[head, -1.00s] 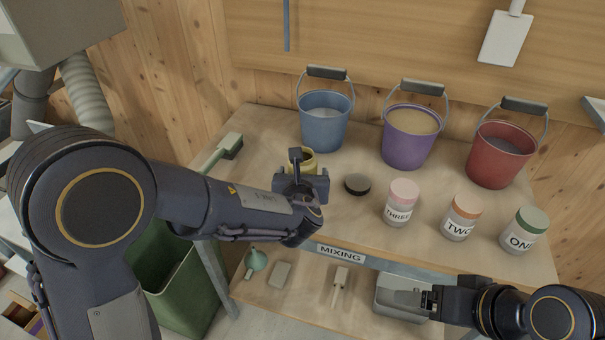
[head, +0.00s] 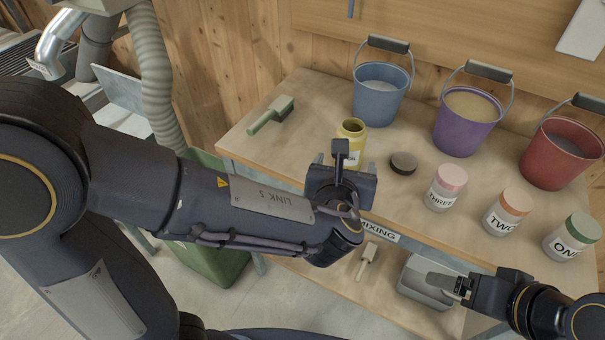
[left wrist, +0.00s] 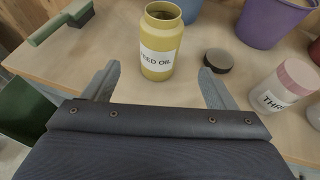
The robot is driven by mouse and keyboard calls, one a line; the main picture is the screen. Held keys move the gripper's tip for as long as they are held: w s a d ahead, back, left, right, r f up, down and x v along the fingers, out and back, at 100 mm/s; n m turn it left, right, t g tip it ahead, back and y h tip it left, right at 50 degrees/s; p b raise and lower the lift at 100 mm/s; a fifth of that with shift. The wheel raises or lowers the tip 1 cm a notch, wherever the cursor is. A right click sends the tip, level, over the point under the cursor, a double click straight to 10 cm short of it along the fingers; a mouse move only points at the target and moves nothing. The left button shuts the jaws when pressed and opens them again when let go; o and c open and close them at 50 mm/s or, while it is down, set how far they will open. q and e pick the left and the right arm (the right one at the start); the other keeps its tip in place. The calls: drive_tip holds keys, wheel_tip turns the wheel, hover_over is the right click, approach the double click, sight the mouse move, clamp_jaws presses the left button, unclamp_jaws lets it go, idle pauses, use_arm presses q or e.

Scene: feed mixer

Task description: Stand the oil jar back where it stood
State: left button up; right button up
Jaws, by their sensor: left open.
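The oil jar (head: 351,131) is yellow, with a white label reading "FEED OIL" in part in the left wrist view (left wrist: 160,42). It stands upright and uncapped on the bench. In the head view its lower part is hidden behind my left gripper (head: 345,163). That gripper is open and empty, on the near side of the jar. In the left wrist view the jar stands beyond the fingertips, apart from both. My right gripper (head: 457,285) is at the lower right, over a grey tub; its jaws are too unclear to judge.
A dark round lid (head: 403,163) lies right of the jar. White jars THREE (head: 446,188), TWO (head: 507,212) and ONE (head: 572,237) stand along the front. Blue (head: 381,95), purple (head: 467,122) and red (head: 561,155) buckets stand behind. A brush (head: 270,114) lies left on the bench (head: 300,100).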

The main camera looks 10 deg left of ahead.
use_arm(q)
drive_tip(key=s+a+f+n+g+y, duration=0.2)
drive_tip(key=s+a+n+g, duration=0.1)
drive_tip(key=a+n, duration=0.6)
drive_tip(key=s+a+f+n+g+y, duration=0.1)
drive_tip(key=s+a+n+g+y, duration=0.15)
drive_tip(key=a+n, duration=0.7)
drive_tip(key=s+a+n+g+h, duration=0.1)
drive_tip(key=s+n+g+h, duration=0.1)
drive_tip(key=s+n+h, duration=0.5)
drive_tip(key=s+n, duration=0.6)
drive_tip(key=n, duration=0.7)
drive_tip(key=shift+s+a+f, duration=0.15)
drive_tip(key=shift+s+a, duration=0.1)
drive_tip(key=shift+s, duration=0.05)
drive_tip(key=shift+h, duration=0.25)
wheel_tip(320, 180, up, 6)
drive_tip(key=p, duration=0.5)
drive_tip(key=shift+f+p, duration=0.15)
drive_tip(key=shift+p, duration=0.2)
